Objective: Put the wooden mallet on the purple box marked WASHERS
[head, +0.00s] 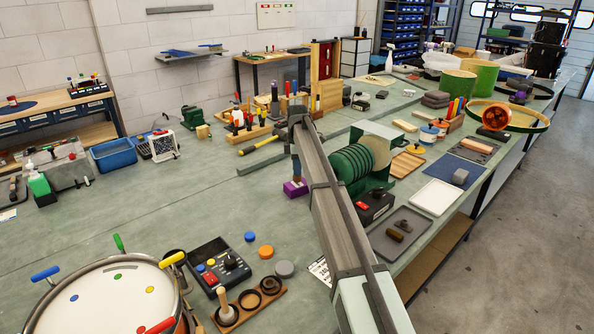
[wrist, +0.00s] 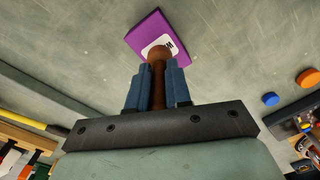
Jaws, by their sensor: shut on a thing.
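My gripper (wrist: 159,72) is shut on a brown wooden piece, the wooden mallet (wrist: 159,54), seen between the two blue fingers in the wrist view. Its rounded end shows past the fingertips. The purple box (wrist: 176,27) lies beyond it, with a white label partly hidden by the mallet; its lettering is not readable. In the head view my gripper (head: 295,172) is directly over the purple box (head: 294,189), behind my arm. I cannot tell whether the mallet touches the box.
A green ribbed drum-like object (head: 350,163) and a black box with a red knob (head: 374,204) stand right of the box. A yellow-handled hammer (head: 259,145) lies behind. Blue (wrist: 270,98) and orange (wrist: 308,78) discs lie nearby. The bench left of the box is clear.

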